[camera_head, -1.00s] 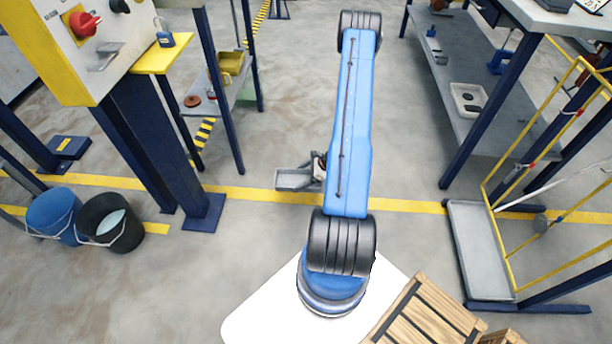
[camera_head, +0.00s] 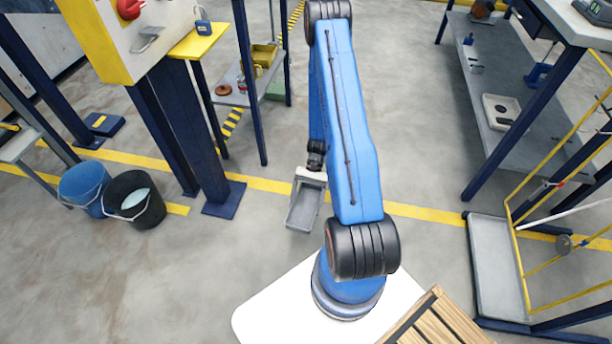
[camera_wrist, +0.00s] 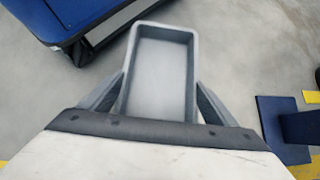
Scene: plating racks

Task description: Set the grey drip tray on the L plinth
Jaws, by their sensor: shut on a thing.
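The grey drip tray (camera_head: 304,209) is a shallow rectangular tray hanging above the floor, left of my blue arm. My gripper (camera_head: 311,177) is shut on it at one end. In the wrist view the tray (camera_wrist: 161,75) lies between the two grey fingers of my gripper (camera_wrist: 160,100), its open side facing the camera. I cannot make out an L mark, so I cannot tell which thing is the L plinth.
A dark blue post with a foot plate (camera_head: 224,199) stands left of the tray. A blue bucket (camera_head: 84,186) and a black bucket (camera_head: 137,200) stand further left. A wooden crate (camera_head: 440,325) is at the front right. The floor around the tray is clear.

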